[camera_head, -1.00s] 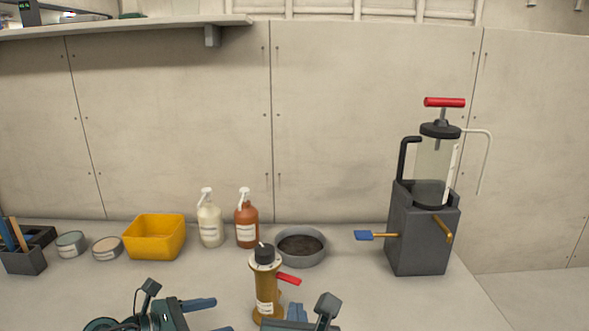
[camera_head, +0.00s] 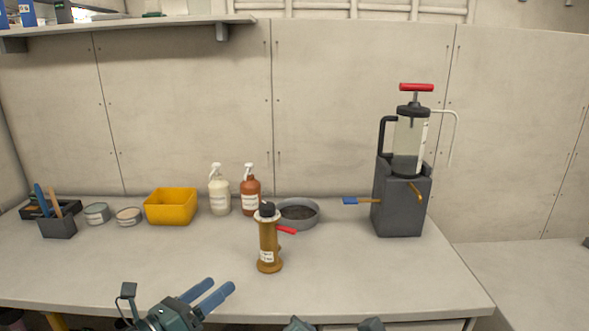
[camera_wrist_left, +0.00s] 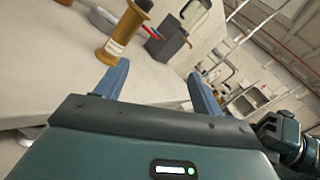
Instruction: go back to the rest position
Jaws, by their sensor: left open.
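My left gripper (camera_head: 208,293) is at the front edge of the bench (camera_head: 120,265) in the head view, with its two blue fingers apart and nothing between them. In the left wrist view its fingers (camera_wrist_left: 160,90) are also spread and empty. Of my right arm only dark tips (camera_head: 335,324) show at the bottom edge; its fingers are not visible. An amber cylinder with a black cap and red lever (camera_head: 269,240) stands upright on the bench, apart from the left gripper. It also shows in the left wrist view (camera_wrist_left: 124,33).
A dark pump stand (camera_head: 402,205) with a clear cylinder and red handle is at the right. A yellow bin (camera_head: 171,207), two pump bottles (camera_head: 220,192) (camera_head: 250,195), a grey round pan (camera_head: 309,222), two tins and a tool holder (camera_head: 58,228) line the back. The front left bench is clear.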

